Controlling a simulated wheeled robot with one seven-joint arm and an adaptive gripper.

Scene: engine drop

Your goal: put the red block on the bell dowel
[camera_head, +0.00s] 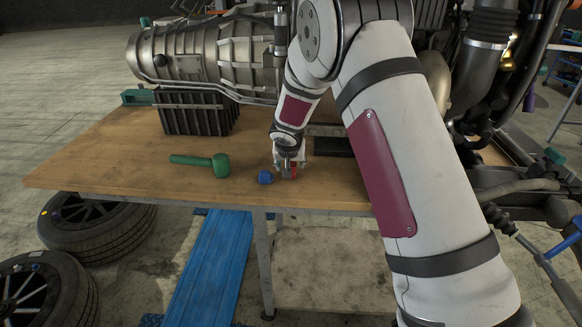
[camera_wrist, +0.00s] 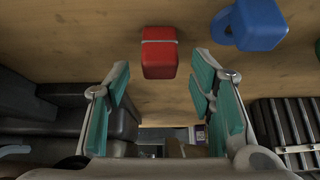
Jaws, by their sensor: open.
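The red block (camera_wrist: 159,55) lies on the wooden table, with a pale band across it in the wrist view. In the head view only a little of the red block (camera_head: 295,170) shows beside my gripper (camera_head: 286,167). In the wrist view my gripper (camera_wrist: 161,72) is open, its green-padded fingers to either side of the block's near end; whether they touch it I cannot tell. A blue piece with a looped part (camera_wrist: 257,24) lies to the right of the block; it also shows in the head view (camera_head: 265,177). I cannot make out which thing is the bell dowel.
A green mallet (camera_head: 207,164) lies left of the blue piece. A black ribbed crate (camera_head: 194,112) stands behind, under a large metal gearbox (camera_head: 205,55). The table's front edge (camera_head: 200,198) is close to the block. Bare tabletop lies at the left.

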